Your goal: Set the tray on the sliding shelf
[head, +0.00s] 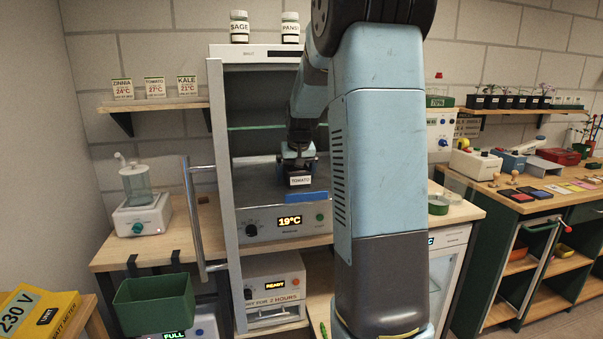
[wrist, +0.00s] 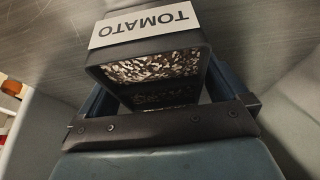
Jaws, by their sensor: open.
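The black tray (head: 299,172) with a white TOMATO label sits on a brushed grey metal surface (head: 262,182), which looks like the sliding shelf, inside the open tall cabinet. A blue strip (head: 306,197) is on its front edge. In the wrist view the tray (wrist: 155,68) holds speckled, grainy fill and its label reads upside down. Whether the fingers touch the tray is unclear.
The cabinet door (head: 218,190) with its long handle (head: 196,215) stands open at left. A 19°C panel (head: 289,222) is below the metal surface, and a glass shelf (head: 262,127) above it. A green bin (head: 155,302) hangs at lower left. My arm hides the cabinet's right side.

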